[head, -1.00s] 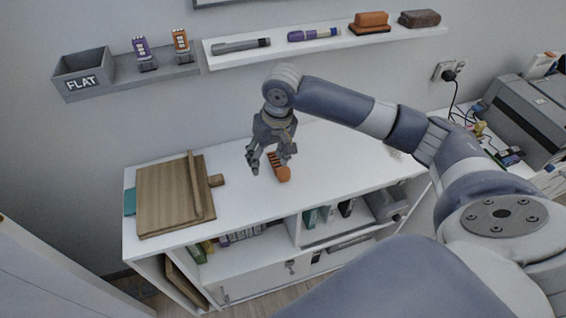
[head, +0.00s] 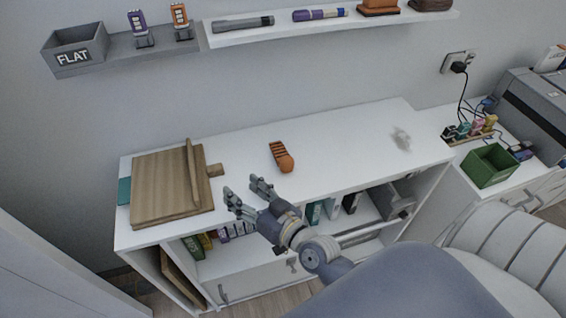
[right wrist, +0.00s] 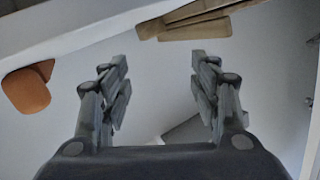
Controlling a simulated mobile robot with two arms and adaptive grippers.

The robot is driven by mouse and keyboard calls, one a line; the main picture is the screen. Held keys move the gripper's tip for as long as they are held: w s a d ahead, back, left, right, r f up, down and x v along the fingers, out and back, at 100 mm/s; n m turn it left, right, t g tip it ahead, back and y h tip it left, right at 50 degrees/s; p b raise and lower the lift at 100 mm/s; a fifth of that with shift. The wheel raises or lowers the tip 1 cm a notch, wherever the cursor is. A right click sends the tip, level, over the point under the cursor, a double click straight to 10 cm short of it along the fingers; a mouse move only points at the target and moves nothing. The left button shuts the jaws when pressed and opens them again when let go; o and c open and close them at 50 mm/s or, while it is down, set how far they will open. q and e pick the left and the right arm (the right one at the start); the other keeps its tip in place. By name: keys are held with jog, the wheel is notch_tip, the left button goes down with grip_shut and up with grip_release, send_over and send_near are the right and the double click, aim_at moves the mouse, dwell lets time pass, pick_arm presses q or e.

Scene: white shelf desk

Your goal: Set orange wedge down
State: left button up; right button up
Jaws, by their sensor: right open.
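The orange wedge (head: 282,158), with dark stripes along its upper part and a rounded near end, lies on the white desk top (head: 330,140). My right gripper (head: 246,192) is open and empty at the desk's front edge, to the near left of the wedge and apart from it. In the right wrist view the open fingers (right wrist: 160,85) have nothing between them, and the wedge (right wrist: 27,88) shows at the far left. My left gripper is in neither view.
A wooden board (head: 165,190) with a handle lies on the desk's left. A grey smudge (head: 401,139) marks the right of the top. Shelves above hold a FLAT bin (head: 75,48), markers and erasers. A green box (head: 490,165) stands at right. Desk top around the wedge is clear.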

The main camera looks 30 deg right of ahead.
aim_at(289, 165)
jog(key=s+d+h, duration=0.2)
jog(key=d, duration=0.2)
jog(key=s+d+f+m+t+h, duration=0.1)
jog(key=s+d+h, duration=0.1)
jog(key=d+h, duration=0.1)
jog(key=s+d+f+m+h+b, duration=0.1)
jog(key=s+d+h, duration=0.1)
jog(key=d, duration=0.2)
jog(key=shift+s+d+f+h, duration=0.25)
jog(key=shift+s+d+h, duration=0.15)
jog(key=shift+d+m+h, duration=0.3)
jog(key=x, duration=0.3)
jog(key=p+x, duration=0.1)
jog(key=x, duration=0.6)
jog(key=shift+w+a+r+p, duration=0.15)
jog(key=shift+w+r+p, duration=0.1)
jog(key=shift+w+p, duration=0.1)
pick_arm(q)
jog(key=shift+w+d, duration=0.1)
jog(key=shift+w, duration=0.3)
pick_arm(e)
jog(key=shift+s, duration=0.1)
jog(key=shift+c, duration=0.6)
jog(key=c, duration=1.1)
jog(key=shift+c, duration=0.3)
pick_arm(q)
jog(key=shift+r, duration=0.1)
pick_arm(e)
jog(key=shift+r, duration=0.15)
